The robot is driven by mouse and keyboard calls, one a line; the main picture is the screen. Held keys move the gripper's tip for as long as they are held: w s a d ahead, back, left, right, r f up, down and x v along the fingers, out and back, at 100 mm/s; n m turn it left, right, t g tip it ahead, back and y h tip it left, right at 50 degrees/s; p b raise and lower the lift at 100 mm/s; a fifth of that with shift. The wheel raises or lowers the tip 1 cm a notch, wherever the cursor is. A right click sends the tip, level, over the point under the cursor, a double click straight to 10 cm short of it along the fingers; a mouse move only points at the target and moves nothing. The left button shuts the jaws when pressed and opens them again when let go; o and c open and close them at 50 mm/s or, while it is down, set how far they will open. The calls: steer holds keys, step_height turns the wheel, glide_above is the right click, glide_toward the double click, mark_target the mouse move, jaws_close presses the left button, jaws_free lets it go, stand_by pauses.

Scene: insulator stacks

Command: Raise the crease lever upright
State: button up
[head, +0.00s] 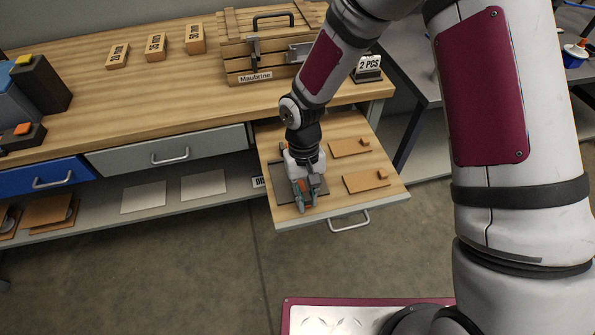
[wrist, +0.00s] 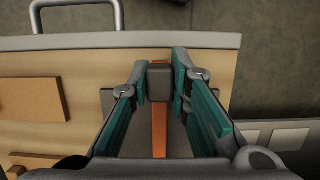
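The crease lever shows in the wrist view as an orange bar (wrist: 160,128) with a dark grey block (wrist: 160,82) at its far end. It appears to lie low over a dark grey plate (head: 284,192) on the pulled-out wooden board. My gripper (head: 308,202) points down over this plate near the board's front edge. In the wrist view, its teal-padded fingers stand on both sides of the grey block and appear to press against it. In the head view my gripper hides most of the lever. The lever's hinge end is hidden in both views.
The pulled-out board (head: 388,190) has a metal handle (head: 350,221) in front and two tan pieces (head: 349,147) (head: 366,181) right of my gripper. A wooden crate (head: 270,60) stands on the bench behind.

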steer(key=shift+r, duration=0.1)
steer(key=shift+p+v, duration=0.6)
steer(key=shift+v, duration=0.7)
steer(key=shift+p+v, duration=0.4)
steer(key=shift+v, duration=0.55)
steer(key=shift+w+r, duration=0.2)
steer(key=shift+r, duration=0.1)
steer(key=shift+w+p+v, duration=0.25)
steer(key=shift+p+v, duration=0.05)
steer(key=shift+v, duration=0.95)
steer(key=shift+a, duration=0.1)
